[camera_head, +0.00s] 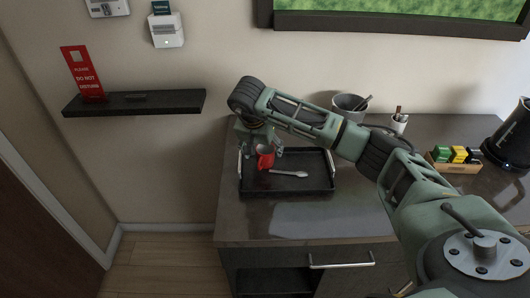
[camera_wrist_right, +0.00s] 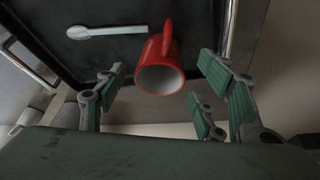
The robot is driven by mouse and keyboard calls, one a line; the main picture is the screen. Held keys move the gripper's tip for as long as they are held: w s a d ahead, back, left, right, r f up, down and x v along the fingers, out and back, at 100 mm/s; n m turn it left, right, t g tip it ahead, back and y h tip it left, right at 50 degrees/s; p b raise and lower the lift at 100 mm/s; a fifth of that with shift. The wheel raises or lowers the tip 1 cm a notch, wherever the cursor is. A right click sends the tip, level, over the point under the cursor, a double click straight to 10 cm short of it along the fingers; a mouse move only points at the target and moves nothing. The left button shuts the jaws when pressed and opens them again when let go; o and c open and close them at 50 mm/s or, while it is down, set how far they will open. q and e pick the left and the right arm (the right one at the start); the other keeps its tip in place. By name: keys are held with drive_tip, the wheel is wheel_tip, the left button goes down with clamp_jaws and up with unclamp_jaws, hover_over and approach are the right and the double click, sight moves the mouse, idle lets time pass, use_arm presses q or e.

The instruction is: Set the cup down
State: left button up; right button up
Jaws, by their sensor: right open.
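A red cup (camera_head: 266,157) with a white inside stands in the left part of a black tray (camera_head: 312,186) on the counter. In the right wrist view the cup (camera_wrist_right: 160,64) shows between the spread fingers, with its handle toward the tray's middle. My right gripper (camera_head: 262,153) is open around the cup, and gaps show on both sides of it. In the wrist view the right gripper (camera_wrist_right: 163,95) has no finger clearly touching the cup. A light spoon (camera_head: 288,174) lies on the tray beside the cup. My left gripper is out of view.
An ice bucket (camera_head: 349,108), a small holder (camera_head: 399,121), a box of packets (camera_head: 455,160) and a black kettle (camera_head: 510,135) stand further right on the counter (camera_head: 300,222). A wall shelf (camera_head: 135,102) is at left. The counter in front of the tray is clear.

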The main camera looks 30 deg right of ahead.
drive_tip(key=b+v, duration=0.2)
drive_tip(key=v, duration=0.7)
drive_tip(key=shift+r, duration=0.3)
drive_tip(key=shift+a, duration=0.1)
